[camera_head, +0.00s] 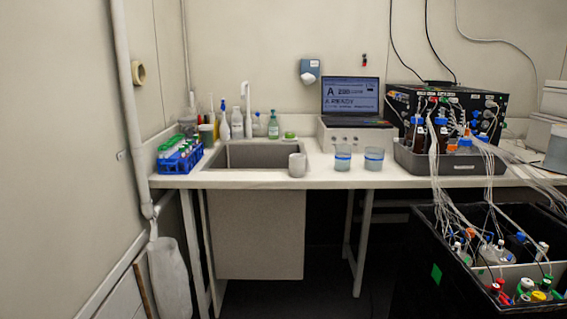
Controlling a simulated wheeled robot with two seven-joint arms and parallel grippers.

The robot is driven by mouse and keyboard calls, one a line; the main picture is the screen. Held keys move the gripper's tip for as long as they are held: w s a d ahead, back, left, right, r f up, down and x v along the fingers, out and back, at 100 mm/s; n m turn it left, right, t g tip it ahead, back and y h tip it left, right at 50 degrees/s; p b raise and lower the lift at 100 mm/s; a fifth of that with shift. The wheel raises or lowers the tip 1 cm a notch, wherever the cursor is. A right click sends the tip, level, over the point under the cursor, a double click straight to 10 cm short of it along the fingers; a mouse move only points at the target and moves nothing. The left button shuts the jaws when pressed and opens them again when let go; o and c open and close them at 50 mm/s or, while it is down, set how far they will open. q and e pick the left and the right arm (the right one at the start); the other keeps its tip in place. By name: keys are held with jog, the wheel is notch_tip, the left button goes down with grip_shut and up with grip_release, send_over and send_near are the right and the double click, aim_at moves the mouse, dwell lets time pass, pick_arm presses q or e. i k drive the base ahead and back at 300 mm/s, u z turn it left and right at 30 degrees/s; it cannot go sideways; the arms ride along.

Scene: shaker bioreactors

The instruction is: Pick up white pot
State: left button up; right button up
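A small whitish-grey pot (297,165) stands upright on the white counter (235,180), at the right front corner of the sink and close to the counter's front edge. It is the only plain pale pot I can make out. Nothing blocks my view of it. Neither of my grippers shows in the head view, and nothing is touching the pot.
Two clear cups with blue bands (343,158) (374,159) stand right of the pot. The sink (250,155) lies left, with a blue tube rack (180,157) beyond. A laptop (350,98) and a grey tray (450,162) of bottles stand behind and right. A black bin (437,265) stands front right.

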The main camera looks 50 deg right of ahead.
aim_at(296, 161)
jog(key=z, duration=0.85)
jog(key=i, duration=1.15)
jog(key=z, duration=1.2)
